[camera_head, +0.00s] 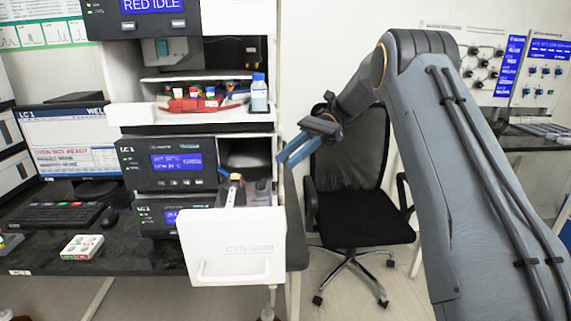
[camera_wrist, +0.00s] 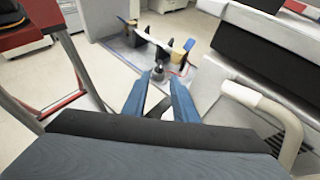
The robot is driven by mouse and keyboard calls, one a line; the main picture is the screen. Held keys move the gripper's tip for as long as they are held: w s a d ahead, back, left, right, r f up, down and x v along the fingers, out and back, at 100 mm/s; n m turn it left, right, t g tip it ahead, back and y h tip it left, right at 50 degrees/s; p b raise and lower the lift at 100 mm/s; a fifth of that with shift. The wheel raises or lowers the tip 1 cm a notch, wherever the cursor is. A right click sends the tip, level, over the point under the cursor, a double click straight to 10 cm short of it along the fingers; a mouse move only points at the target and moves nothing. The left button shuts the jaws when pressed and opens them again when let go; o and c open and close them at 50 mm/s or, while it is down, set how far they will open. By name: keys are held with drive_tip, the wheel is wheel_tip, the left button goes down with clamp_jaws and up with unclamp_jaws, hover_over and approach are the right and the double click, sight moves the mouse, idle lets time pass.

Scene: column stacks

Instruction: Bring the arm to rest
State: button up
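My gripper (camera_head: 285,161) hangs in the air to the right of the instrument stack, above and beside the open white drawer (camera_head: 235,243), in front of the office chair. Its two blue fingers point down and left in the head view. In the wrist view my gripper (camera_wrist: 160,77) has its fingers apart. A small grey thing shows between the fingertips there, but it seems to lie farther off, and I see nothing held. My arm is raised and reaches in from the right of the head view.
The drawer stands pulled out, with a brass-coloured piece (camera_head: 233,190) in it. A shelf above holds a blue-capped bottle (camera_head: 259,94) and coloured caps. The office chair (camera_head: 350,190) stands behind my gripper. A small white tray (camera_head: 82,247) lies on the dark bench at left.

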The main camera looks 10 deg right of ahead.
drive_tip(key=s+d+f+n+t+h, duration=0.2)
drive_tip(key=s+f, duration=0.3)
drive_tip(key=s, duration=0.4)
drive_tip(key=s+d+f+n+t+h, duration=0.3)
drive_tip(key=s+d+f+n+h, duration=0.2)
drive_tip(key=s, duration=0.5)
drive_tip(key=s+d+f+n+t+h, duration=0.3)
drive_tip(key=s+f+h, duration=0.1)
drive_tip(key=s, duration=0.6)
drive_tip(key=shift+d+f+n, duration=0.15)
drive_tip(key=shift+f+n, duration=0.25)
drive_tip(key=shift+f, duration=0.15)
